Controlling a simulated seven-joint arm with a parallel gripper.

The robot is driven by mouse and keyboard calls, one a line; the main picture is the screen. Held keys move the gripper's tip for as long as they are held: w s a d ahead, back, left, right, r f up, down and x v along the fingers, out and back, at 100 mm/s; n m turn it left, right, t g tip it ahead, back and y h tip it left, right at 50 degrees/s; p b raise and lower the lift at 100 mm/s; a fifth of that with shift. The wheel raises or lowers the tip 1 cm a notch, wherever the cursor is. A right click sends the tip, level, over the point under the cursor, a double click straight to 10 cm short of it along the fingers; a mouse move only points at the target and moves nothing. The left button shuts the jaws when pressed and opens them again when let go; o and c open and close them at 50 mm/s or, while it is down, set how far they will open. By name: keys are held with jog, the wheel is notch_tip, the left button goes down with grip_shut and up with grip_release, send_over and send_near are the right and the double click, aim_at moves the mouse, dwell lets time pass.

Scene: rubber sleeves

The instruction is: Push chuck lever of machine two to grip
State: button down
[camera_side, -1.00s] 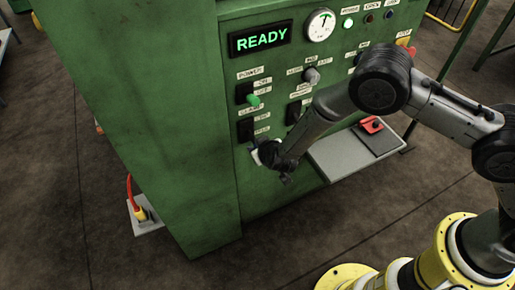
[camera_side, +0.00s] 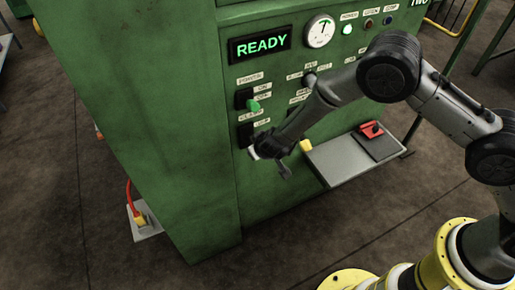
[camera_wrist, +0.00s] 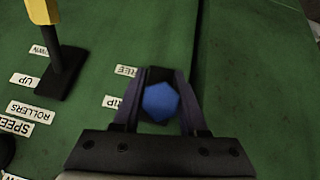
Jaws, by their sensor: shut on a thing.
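The chuck lever's blue knob (camera_wrist: 160,101) sits between my gripper's two fingers (camera_wrist: 160,118) in the wrist view, held by them. Its dark slot (camera_wrist: 158,75) shows just behind it. Labels reading FREE (camera_wrist: 126,71) and partly hidden GRIP (camera_wrist: 112,102) are beside the slot; the knob appears level with GRIP, though it stands out from the panel. In the side view my gripper (camera_side: 260,151) is low on the green panel of machine two (camera_side: 205,150), and the blue knob is hidden there. The display (camera_side: 260,45) reads READY.
A yellow-tipped lever (camera_wrist: 43,10) stands beside the gripper; its yellow tip (camera_side: 306,146) shows in the side view. A green-tipped power switch (camera_side: 252,105) is above. A grey shelf (camera_side: 335,165) with a red-topped item (camera_side: 371,130) juts out at right.

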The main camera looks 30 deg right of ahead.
jog(key=shift+d, duration=0.1)
jog(key=shift+c, duration=2.3)
grip_release()
jog(key=v, duration=1.4)
jog(key=shift+f, duration=0.1)
